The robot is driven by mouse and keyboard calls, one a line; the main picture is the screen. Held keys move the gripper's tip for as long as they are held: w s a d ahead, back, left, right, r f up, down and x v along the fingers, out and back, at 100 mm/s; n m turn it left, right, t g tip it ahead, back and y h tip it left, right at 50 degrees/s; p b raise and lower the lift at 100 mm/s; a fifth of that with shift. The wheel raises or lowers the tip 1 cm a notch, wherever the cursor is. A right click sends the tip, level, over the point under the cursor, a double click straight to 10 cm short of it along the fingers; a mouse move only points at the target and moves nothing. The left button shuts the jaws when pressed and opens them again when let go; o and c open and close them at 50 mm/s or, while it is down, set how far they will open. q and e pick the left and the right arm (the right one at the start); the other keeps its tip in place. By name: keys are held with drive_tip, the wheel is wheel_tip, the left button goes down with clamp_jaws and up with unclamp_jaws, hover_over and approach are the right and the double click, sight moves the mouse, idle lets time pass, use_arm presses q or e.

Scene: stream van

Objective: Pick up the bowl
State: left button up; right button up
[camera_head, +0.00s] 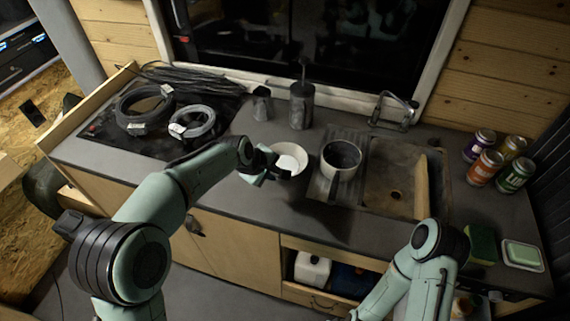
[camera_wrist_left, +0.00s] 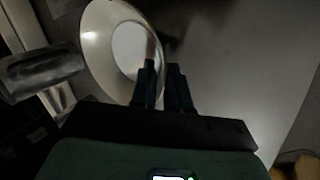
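The white bowl (camera_head: 291,156) is over the grey counter, left of the pot, with its opening facing up. In the left wrist view the bowl (camera_wrist_left: 96,48) fills the upper left. My left gripper (camera_head: 268,168) is at the bowl's near left rim. In the wrist view its dark fingers (camera_wrist_left: 163,75) are close together at the rim, one overlapping the bowl and the other outside it; they look shut on the rim. I cannot tell whether the bowl touches the counter. My right arm comes in at the lower right; its gripper is out of view.
A pot (camera_head: 340,160) stands right of the bowl, by the sink (camera_head: 391,181) with its faucet (camera_head: 394,108). Dark containers (camera_head: 301,106) stand behind. Cable coils (camera_head: 192,122) lie left; several cans (camera_head: 486,165), a sponge (camera_head: 482,245) and a soap dish (camera_head: 523,254) are right.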

use_arm(q)
drive_tip(key=shift+x, duration=0.85)
clamp_jaws()
drive_tip(key=shift+r, duration=0.15)
